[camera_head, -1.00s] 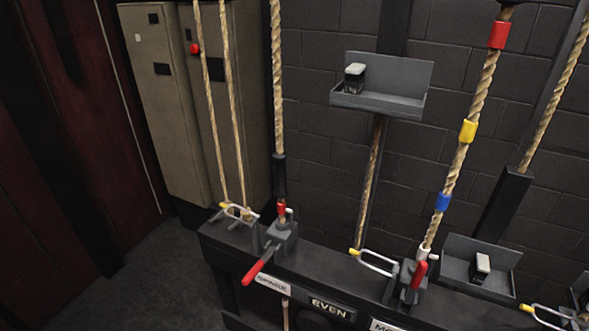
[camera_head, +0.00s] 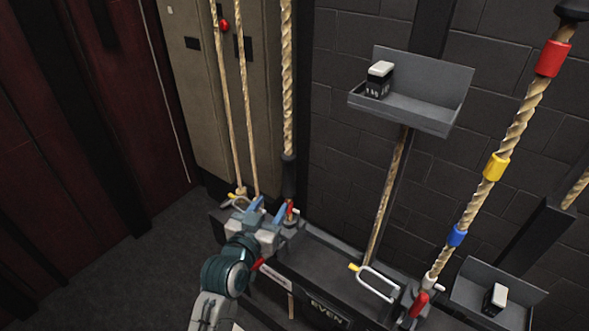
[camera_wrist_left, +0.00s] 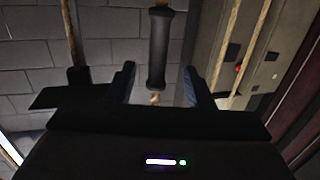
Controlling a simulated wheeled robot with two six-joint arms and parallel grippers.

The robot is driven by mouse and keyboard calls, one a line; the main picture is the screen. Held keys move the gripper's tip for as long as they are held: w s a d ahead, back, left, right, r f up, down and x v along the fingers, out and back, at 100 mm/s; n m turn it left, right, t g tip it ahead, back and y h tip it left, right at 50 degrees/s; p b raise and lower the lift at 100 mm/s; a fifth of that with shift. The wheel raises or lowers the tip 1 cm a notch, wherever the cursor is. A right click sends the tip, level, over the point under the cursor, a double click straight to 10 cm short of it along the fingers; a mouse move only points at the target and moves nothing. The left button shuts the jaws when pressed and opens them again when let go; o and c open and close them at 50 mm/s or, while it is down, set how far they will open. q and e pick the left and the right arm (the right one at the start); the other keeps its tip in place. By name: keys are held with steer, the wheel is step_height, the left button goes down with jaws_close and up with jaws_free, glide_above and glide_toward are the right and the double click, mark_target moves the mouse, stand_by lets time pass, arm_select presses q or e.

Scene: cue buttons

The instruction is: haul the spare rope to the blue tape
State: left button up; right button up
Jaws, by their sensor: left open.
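The left rope (camera_head: 287,70) hangs with a black sleeve (camera_head: 289,178) low on it, above a rail label too blurred to read surely. In the left wrist view the black sleeve (camera_wrist_left: 158,50) is between and beyond the fingertips, with no visible contact. My left gripper (camera_head: 269,206) is open, close in front of the sleeve's lower end. The blue tape (camera_head: 457,235) is on the right rope, below yellow tape (camera_head: 496,167) and red tape (camera_head: 552,58). No blue tape shows on the left rope. My right gripper is not in view.
A red lever handle (camera_head: 257,264) shows beside my left arm; its rope lock is mostly hidden. Another red lever (camera_head: 418,304) is under the right rope. Two thin ropes (camera_head: 244,110) hang to the left. A grey tray (camera_head: 425,112) juts from the wall.

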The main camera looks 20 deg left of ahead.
mark_target(286, 176)
arm_select(q)
steer(key=shift+t, duration=0.4)
steer(key=w+p, duration=0.1)
steer(key=w, duration=0.2)
steer(key=w+r+p, duration=0.1)
steer(key=w, duration=0.3)
steer(key=w+d+r, duration=0.1)
steer(key=w, duration=0.3)
steer(key=shift+d+p, duration=0.1)
steer(key=shift+p, duration=0.3)
steer(key=shift+w, duration=0.25)
steer(key=shift+c, duration=0.2)
jaws_close()
